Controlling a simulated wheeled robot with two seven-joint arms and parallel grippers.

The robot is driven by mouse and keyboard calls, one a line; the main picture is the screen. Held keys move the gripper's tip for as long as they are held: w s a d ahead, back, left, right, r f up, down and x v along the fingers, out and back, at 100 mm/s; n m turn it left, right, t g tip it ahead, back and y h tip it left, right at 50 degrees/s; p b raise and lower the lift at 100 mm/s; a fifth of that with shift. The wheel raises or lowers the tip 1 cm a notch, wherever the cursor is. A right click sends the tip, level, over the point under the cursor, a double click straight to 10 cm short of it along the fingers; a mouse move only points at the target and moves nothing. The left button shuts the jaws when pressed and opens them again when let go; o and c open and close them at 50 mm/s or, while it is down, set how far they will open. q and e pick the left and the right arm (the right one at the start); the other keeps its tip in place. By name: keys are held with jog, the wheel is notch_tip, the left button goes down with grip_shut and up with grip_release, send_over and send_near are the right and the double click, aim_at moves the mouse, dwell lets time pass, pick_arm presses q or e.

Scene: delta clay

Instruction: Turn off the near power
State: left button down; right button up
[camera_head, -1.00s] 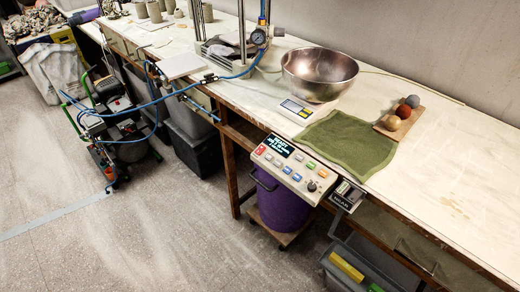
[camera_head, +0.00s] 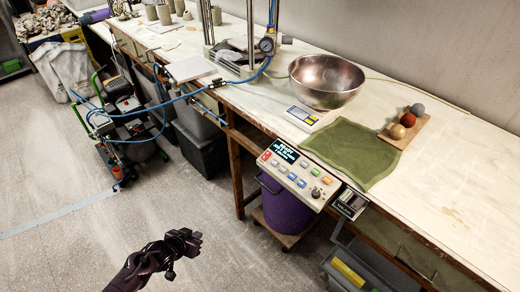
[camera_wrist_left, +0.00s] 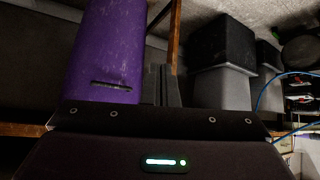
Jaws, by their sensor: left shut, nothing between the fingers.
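A small dark switch box (camera_head: 348,203) with a label plate hangs on the bench's front edge, just right of the control panel; the label read NEAR a second ago and is hard to read now. The control panel (camera_head: 296,174) has a lit display, several coloured buttons and a dark knob. My left gripper (camera_head: 193,240) is shut and empty, over open floor, well left of and below the switch box and apart from everything. Its fingers also show in the left wrist view (camera_wrist_left: 160,85), where the switch box is not seen. My right gripper is not in view.
A purple bucket (camera_head: 287,208) stands under the bench below the panel. A grey crate (camera_head: 345,268) is below the switch box. A green cloth (camera_head: 350,152), steel bowl (camera_head: 326,80) and scale (camera_head: 303,116) lie on the bench (camera_head: 450,180).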

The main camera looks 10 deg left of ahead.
aim_at(266, 156)
pick_arm(q)
jog(key=w+d+r+m+t+h, duration=0.1)
jog(key=w+r, duration=0.2)
jog(key=r, duration=0.5)
jog(key=w+d+r+t+h, duration=0.1)
jog(key=w+d+r, duration=0.15)
jog(key=r, duration=0.45)
jog(key=d+r+m+h+p, duration=0.1)
jog(key=d+r, duration=0.3)
jog(key=r, duration=0.7)
jog(key=d+r+m+h+p, duration=0.1)
jog(key=d+r+m+h, duration=0.2)
jog(key=r, duration=0.8)
jog(key=shift+s+d+t, duration=0.2)
jog(key=shift+d+t, duration=0.1)
jog(key=shift+d, duration=0.9)
jog(key=shift+f, duration=0.1)
